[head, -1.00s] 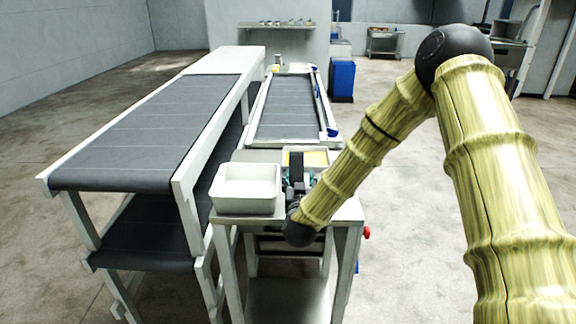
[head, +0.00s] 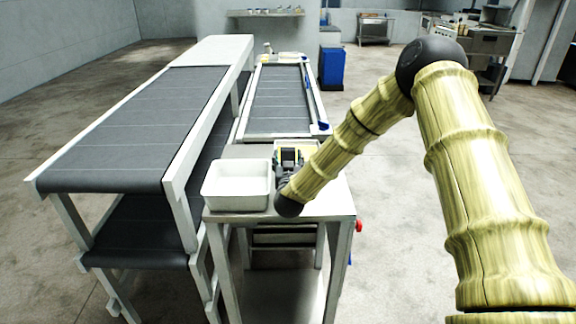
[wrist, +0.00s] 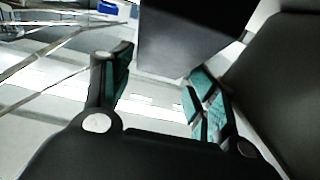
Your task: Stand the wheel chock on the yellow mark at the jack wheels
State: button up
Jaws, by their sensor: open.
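My gripper (head: 289,158) is over the metal table, near a shallow tray with a yellow inside (head: 312,147). In the wrist view my gripper (wrist: 160,82) is open, with teal-padded fingers set apart. A plain dark grey block (wrist: 190,40) shows just beyond and between the fingertips. I cannot tell whether it is the wheel chock or whether it touches a finger. I cannot make out the yellow floor mark or the jack wheels in either view.
A white bin (head: 237,186) stands on the metal table (head: 325,203), left of my gripper. A long grey conveyor (head: 135,130) runs along the left, with another belt (head: 278,100) behind the table. A blue bin (head: 331,68) stands farther back. The floor at right is open.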

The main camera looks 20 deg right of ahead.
aim_at(288, 154)
jog(key=shift+p+x, duration=0.4)
jog(key=shift+x, duration=1.15)
jog(key=shift+s, duration=0.1)
jog(key=c, duration=1.3)
jog(key=shift+o, duration=0.2)
jog(key=shift+r, duration=0.15)
